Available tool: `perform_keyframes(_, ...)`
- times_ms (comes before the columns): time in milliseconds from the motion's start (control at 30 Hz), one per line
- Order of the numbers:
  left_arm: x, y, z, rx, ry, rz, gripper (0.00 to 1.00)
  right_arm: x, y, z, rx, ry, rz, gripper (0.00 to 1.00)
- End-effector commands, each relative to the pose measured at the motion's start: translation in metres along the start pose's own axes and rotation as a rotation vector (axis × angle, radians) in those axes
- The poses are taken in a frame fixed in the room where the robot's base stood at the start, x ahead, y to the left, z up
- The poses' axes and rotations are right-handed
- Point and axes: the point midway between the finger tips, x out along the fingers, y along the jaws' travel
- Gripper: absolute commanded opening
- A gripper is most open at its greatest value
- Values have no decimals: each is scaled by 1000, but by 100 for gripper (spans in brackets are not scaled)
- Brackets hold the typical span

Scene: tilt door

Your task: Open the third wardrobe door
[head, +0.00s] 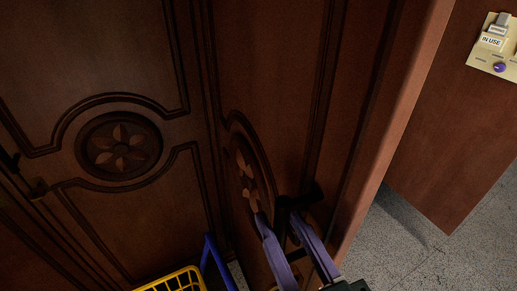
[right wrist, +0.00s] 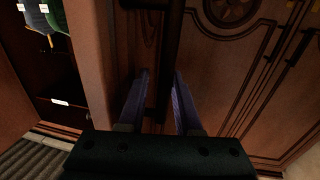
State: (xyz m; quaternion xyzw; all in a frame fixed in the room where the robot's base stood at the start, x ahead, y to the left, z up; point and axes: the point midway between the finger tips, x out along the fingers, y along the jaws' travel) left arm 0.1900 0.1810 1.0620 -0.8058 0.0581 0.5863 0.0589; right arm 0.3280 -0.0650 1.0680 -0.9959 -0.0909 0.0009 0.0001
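The wardrobe's dark carved door (head: 275,90), with a flower medallion, stands at an angle to the flat door (head: 60,60) at its left. I cannot tell whether it is ajar. A dark handle (head: 312,193) sits near its right edge. My right gripper (head: 281,214) is at this handle, its two purple fingers apart. In the right wrist view, the dark handle bar (right wrist: 172,35) runs down between the open fingertips of that gripper (right wrist: 162,72), with a gap visible beside it. My left gripper is not in view.
A yellow basket (head: 172,283) and a blue bar (head: 214,262) are low in front of the doors. A brown panel (head: 455,120) with an "IN USE" box (head: 494,45) stands at the right. Grey floor (head: 400,250) is bare there. Hanging items (right wrist: 55,18) show in the right wrist view.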

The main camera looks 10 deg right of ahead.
Motion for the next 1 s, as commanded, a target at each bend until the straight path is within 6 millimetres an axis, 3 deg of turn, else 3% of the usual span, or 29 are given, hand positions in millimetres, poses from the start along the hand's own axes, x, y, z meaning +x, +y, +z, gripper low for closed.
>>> perform_keyframes(267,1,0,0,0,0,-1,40,-10,0,1,0,-2,1,32)
perform_keyframes(700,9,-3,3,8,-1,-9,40,-89,0,2,0,-2,-1,32)
perform_keyframes(1000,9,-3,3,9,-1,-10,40,-99,1,0,0,1,-1,32)
